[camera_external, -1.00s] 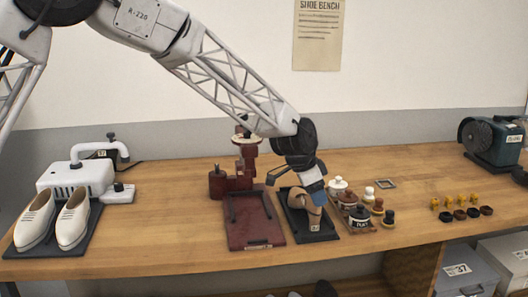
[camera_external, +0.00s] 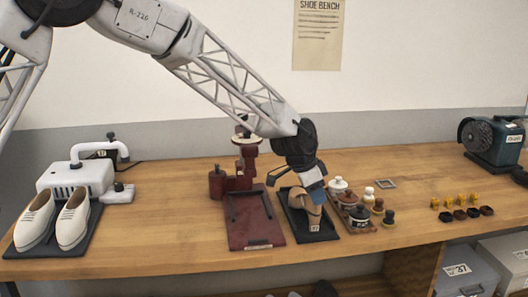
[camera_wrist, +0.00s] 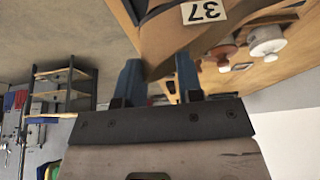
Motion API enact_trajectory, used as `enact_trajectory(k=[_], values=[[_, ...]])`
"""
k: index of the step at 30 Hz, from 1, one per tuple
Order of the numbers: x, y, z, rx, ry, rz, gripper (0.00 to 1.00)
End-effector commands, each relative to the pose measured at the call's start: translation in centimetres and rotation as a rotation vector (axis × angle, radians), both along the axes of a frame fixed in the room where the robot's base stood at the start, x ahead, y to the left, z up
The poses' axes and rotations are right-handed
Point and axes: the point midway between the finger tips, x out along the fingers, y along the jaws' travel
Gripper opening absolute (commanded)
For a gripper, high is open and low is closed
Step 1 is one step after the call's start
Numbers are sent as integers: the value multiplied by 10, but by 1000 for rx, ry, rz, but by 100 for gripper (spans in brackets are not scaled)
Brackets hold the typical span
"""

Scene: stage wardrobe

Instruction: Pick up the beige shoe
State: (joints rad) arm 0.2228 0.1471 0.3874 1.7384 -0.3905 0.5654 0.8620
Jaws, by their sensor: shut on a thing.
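The beige shoe (camera_external: 309,207) is at the black tray (camera_external: 324,236) in the middle of the bench, under my wrist. My gripper (camera_external: 312,191) is shut on it from above, and my wrist hides part of the shoe. In the wrist view the shoe (camera_wrist: 165,38) fills the top middle, with a white tag reading 37 on it. The blue fingers of my gripper (camera_wrist: 158,80) stand on either side of its narrow lower part. I cannot tell whether the shoe touches the tray.
A dark red stand (camera_external: 256,229) is close on the left. Several jars and a small rack (camera_external: 352,214) are close on the right. A pair of white shoes (camera_external: 73,220) stands far left by a white machine (camera_external: 75,178). A green machine (camera_external: 492,142) is far right.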

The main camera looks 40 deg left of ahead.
Motion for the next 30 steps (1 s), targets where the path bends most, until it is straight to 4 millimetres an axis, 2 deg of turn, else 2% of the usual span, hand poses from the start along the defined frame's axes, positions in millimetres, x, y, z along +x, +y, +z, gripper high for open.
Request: enact_trajectory(k=[11, 12, 14, 20, 30], values=[[0, 0, 5, -1, 1, 0, 7], [0, 0, 8, -1, 1, 0, 2], [0, 0, 13, -1, -1, 0, 0], [0, 0, 37, 0, -1, -1, 0], [-46, 12, 40, 0, 0, 1, 0]])
